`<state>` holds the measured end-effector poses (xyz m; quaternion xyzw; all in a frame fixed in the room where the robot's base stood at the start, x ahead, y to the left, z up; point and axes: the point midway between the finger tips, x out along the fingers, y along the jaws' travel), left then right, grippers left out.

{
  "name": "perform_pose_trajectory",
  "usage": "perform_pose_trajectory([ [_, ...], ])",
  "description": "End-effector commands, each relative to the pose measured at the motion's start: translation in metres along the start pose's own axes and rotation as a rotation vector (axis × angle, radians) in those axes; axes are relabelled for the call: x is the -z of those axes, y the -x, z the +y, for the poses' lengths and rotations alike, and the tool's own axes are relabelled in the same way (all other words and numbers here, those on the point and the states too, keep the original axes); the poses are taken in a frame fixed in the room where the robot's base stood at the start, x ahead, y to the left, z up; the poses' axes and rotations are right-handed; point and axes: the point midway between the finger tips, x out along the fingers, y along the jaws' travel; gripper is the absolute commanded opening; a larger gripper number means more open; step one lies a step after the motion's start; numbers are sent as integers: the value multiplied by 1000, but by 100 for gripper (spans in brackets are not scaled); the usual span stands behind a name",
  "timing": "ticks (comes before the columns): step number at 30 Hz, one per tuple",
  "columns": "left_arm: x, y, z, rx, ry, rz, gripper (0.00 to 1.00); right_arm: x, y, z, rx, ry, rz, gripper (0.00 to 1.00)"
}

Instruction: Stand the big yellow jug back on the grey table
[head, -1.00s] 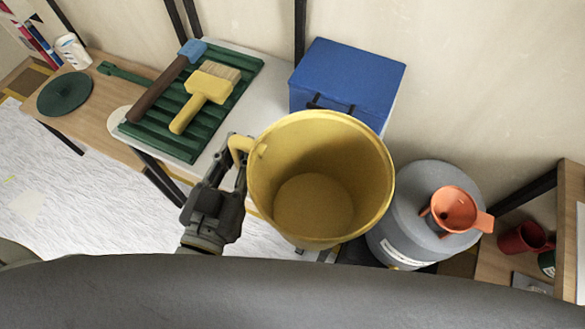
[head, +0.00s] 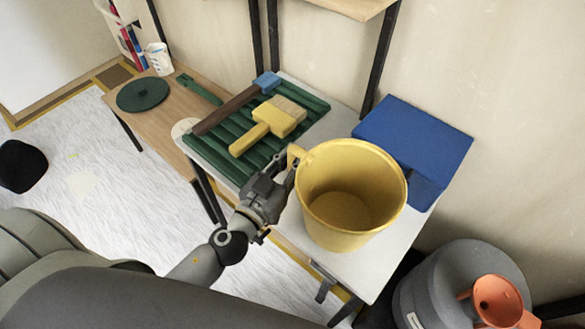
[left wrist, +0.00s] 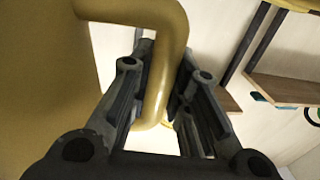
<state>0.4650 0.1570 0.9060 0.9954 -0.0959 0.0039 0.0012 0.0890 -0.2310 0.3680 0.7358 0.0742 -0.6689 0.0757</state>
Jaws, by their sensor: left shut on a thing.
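The big yellow jug (head: 338,222) is upright, its open mouth facing up and its inside empty. It is over the front right part of the grey table (head: 378,272); whether its base touches the top I cannot tell. My left gripper (head: 285,172) is shut on the jug's handle, on the jug's left side. In the left wrist view the handle (left wrist: 168,50) passes between the two fingers of the gripper (left wrist: 165,85), and the jug's wall (left wrist: 45,70) fills the left side. My right gripper is not in view.
A blue box (head: 415,145) stands close behind the jug. A grey drum (head: 465,275) with an orange funnel (head: 497,298) is at lower right.

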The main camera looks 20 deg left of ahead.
Motion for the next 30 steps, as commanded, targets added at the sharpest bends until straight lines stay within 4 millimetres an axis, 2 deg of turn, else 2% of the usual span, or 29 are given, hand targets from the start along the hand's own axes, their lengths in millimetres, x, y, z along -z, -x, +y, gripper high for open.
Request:
perform_pose_trajectory([
  [5,-15,-10,-6,1,-1,2,0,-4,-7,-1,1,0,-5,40],
  [12,-40,-9,-6,0,0,0,0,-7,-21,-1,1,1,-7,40],
  [27,-46,-8,-6,1,2,1,0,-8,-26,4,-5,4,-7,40],
  [28,-46,-8,-6,0,0,0,20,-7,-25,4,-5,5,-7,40],
  [30,-45,-8,-6,0,0,0,29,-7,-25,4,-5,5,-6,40],
])
